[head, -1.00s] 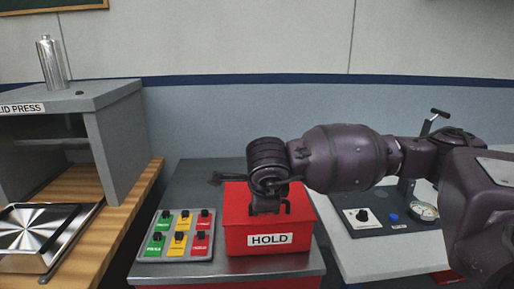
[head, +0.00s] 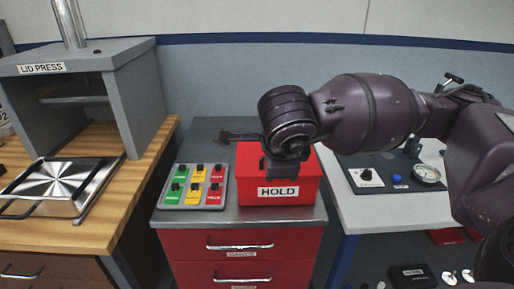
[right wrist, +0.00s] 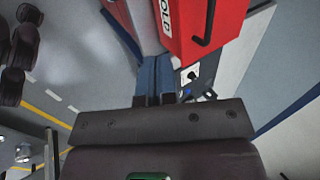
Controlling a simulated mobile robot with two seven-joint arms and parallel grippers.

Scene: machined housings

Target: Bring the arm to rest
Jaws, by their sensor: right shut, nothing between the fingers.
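My right arm (head: 368,112) comes in from the right in the head view, bent at the elbow. Its dark wrist (head: 287,118) hangs in front of the upper part of the red HOLD box (head: 304,178). The right gripper (right wrist: 155,75) shows in the right wrist view with its two bluish fingers together and nothing between them. In the head view the fingertips are hard to make out against the box. My left gripper is out of view.
A grey panel of coloured switches (head: 193,201) lies left of the box on a red drawer cabinet (head: 240,243). The lid press (head: 137,95) and a metal tray (head: 42,208) stand on the wooden bench at left. A gauge panel (head: 380,187) lies on the right table.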

